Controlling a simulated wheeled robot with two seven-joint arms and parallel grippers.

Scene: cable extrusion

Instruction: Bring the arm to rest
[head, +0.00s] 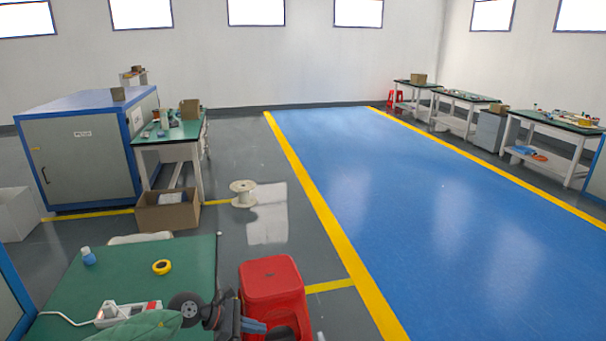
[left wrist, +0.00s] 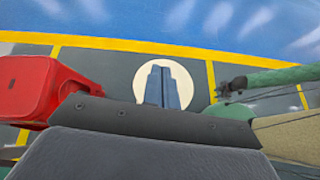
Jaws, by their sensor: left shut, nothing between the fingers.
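My left gripper (head: 258,327) is at the bottom of the head view, by the right edge of the near green-topped table (head: 130,262) and in front of the red stool (head: 272,285). In the left wrist view its two blue-grey fingers (left wrist: 162,80) are together and empty. A pale round shape (left wrist: 190,76) shows behind the fingers. My right gripper is in neither view.
On the near table are a yellow tape roll (head: 161,267), a blue bottle (head: 88,257) and a white power strip (head: 115,314). A cardboard box (head: 168,211) and a cable spool (head: 243,193) stand on the floor beyond. The blue floor (head: 420,200) is clear.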

